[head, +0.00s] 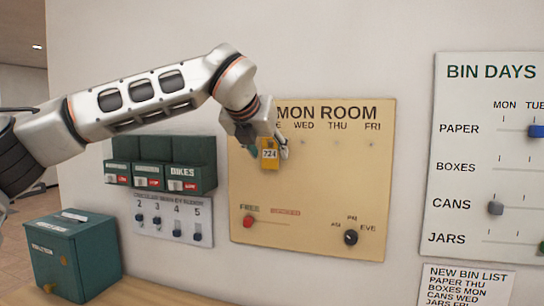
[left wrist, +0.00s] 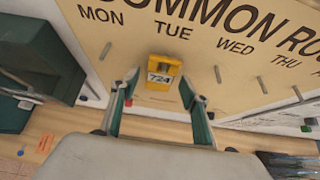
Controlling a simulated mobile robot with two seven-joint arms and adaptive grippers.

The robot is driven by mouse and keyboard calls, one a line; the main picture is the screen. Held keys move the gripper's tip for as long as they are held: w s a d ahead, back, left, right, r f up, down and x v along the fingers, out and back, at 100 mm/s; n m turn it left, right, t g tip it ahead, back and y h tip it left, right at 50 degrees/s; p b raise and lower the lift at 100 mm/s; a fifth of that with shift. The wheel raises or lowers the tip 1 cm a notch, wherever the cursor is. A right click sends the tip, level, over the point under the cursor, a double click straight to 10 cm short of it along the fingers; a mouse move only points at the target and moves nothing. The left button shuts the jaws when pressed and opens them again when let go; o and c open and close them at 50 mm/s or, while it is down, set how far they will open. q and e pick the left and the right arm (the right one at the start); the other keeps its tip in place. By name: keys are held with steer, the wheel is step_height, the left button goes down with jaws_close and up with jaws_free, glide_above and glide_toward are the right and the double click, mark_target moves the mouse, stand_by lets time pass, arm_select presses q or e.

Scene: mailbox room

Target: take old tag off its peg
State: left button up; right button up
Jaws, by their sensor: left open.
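The yellow tag (head: 269,160) marked 724 hangs on the cream COMMON ROOM board (head: 320,200), in the day row. In the left wrist view the tag (left wrist: 162,70) is upright under TUE; its peg is mostly hidden. My left gripper (head: 268,148) is open at the tag, with one finger to each side in the head view. In the left wrist view the two green-padded fingers of the gripper (left wrist: 158,100) stand apart, with the tag between and just beyond them. I cannot tell whether they touch it. My right gripper is not in view.
Bare pegs stand under the other days. A red knob (head: 248,222) and a black dial (head: 351,237) sit low on the board. Green bins (head: 160,165) and a slider panel (head: 172,217) are to the left. A green box (head: 75,255) stands on the wooden counter (head: 165,292).

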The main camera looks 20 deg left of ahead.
mark_target(263, 148)
arm_select(q)
steer(key=c, duration=1)
steer(key=shift+r, duration=0.4)
steer(key=shift+s+b, duration=0.7)
steer(key=shift+s, duration=0.6)
steer(key=shift+s, duration=0.25)
steer(key=s+b, duration=0.2)
steer(key=s, duration=0.5)
steer(key=shift+a, duration=0.2)
steer(key=shift+w, duration=0.1)
